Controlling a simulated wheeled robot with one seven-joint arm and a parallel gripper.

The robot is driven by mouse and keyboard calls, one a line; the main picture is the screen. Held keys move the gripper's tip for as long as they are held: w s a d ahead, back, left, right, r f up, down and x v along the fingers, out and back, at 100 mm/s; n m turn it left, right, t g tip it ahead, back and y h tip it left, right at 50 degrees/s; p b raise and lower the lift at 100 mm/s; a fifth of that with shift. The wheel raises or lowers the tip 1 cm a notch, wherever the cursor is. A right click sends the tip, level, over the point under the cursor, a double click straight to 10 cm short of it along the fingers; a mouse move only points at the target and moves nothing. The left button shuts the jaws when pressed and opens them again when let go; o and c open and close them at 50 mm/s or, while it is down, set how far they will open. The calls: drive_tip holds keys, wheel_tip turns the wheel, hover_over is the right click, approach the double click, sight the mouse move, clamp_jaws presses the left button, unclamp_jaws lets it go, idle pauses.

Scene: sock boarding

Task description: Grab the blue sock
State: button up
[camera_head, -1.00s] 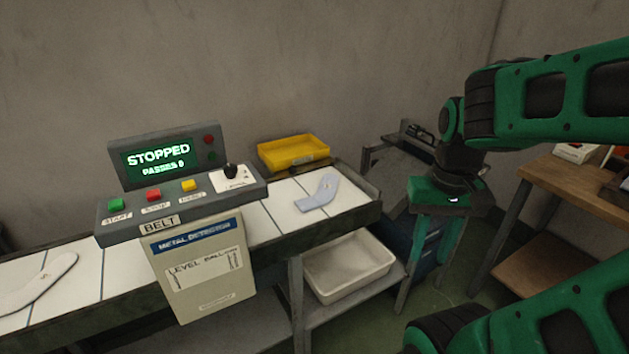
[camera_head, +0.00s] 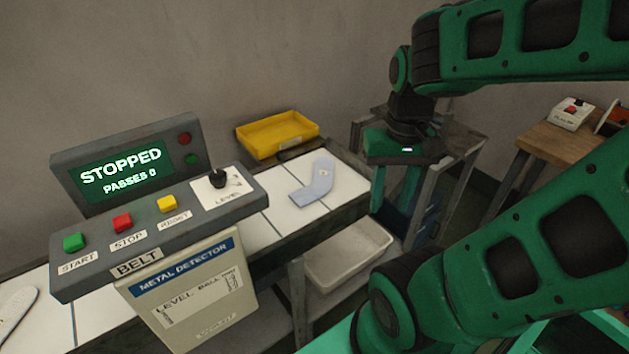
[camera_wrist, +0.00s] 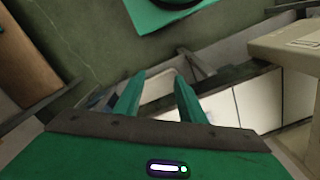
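The pale blue sock (camera_head: 318,183) lies flat on the right end of the white belt (camera_head: 258,232) in the head view, with a small mark on it. My gripper (camera_head: 396,218) hangs to the right of the belt end, fingers pointing down, apart from the sock. In the wrist view its two green fingers (camera_wrist: 160,76) are spread with nothing held between them.
A metal detector panel (camera_head: 160,225) reading STOPPED stands over the belt. A yellow bin (camera_head: 278,145) is behind the belt, and a white tray (camera_head: 345,262) is below its end. A whitish sock (camera_head: 14,318) lies at far left. A wooden table (camera_head: 562,142) stands right.

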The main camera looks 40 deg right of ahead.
drive_tip(key=o, duration=0.5)
drive_tip(key=shift+s+r, duration=0.3)
drive_tip(key=shift+s, duration=0.05)
drive_tip(key=shift+o, duration=1.1)
drive_tip(key=shift+w+r+m, duration=0.25)
drive_tip(key=shift+w+m, duration=0.05)
drive_tip(key=m, duration=1)
hover_over(313, 190)
wheel_tip(313, 190, down, 4)
drive_tip(key=f, duration=0.4)
drive_tip(key=shift+w+a+f, duration=0.1)
drive_tip(key=shift+w, duration=0.1)
drive_tip(key=shift+s+f, duration=0.2)
drive_tip(key=shift+f, duration=2.95)
